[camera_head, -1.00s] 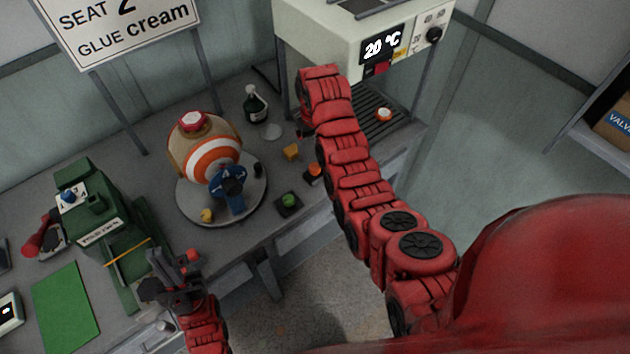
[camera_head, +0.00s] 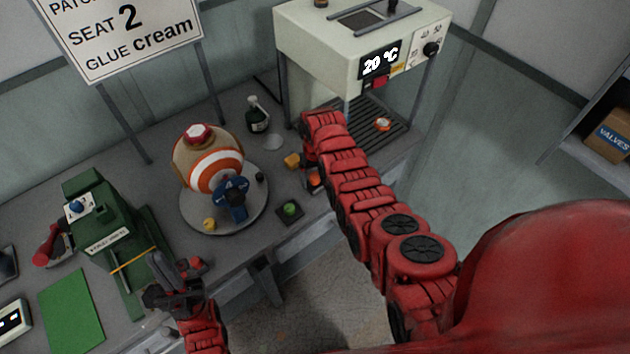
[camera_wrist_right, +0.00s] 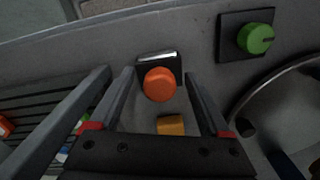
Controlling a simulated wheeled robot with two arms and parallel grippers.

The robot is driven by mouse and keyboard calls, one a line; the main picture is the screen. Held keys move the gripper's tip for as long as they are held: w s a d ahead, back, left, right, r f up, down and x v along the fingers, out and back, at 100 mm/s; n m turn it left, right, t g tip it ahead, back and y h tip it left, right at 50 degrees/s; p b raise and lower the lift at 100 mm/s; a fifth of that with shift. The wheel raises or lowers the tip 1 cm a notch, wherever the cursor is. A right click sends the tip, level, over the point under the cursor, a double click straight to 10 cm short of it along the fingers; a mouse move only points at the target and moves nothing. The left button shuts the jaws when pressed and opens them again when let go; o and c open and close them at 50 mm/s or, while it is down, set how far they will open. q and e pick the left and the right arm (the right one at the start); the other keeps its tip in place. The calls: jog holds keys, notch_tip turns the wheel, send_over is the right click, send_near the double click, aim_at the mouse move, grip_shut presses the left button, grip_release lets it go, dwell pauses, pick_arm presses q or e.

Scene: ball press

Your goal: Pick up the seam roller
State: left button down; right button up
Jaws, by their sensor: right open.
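An orange round-topped piece (camera_wrist_right: 159,84) on a dark stand with a pale metal edge is in the right wrist view; it may be the seam roller, but I cannot be sure. It shows partly behind my right arm in the head view (camera_head: 314,180). My right gripper (camera_wrist_right: 159,73) is open, its fingers to either side of the orange top in the picture, with gaps on both sides. In the head view its jaws are mostly hidden by my arm. My left gripper (camera_head: 176,272) is by the green press; its jaw opening is unclear.
A green knob on a dark plate (camera_head: 290,209) and a yellow-orange block (camera_head: 292,161) are close by. A striped ball (camera_head: 213,165) sits on a round turntable (camera_head: 250,215). The heater box (camera_head: 340,55) stands behind, over a slatted rack (camera_head: 395,137). A green press (camera_head: 110,225) is left.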

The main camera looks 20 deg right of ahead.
grip_shut()
dwell(0.4)
jog(key=shift+r, duration=0.1)
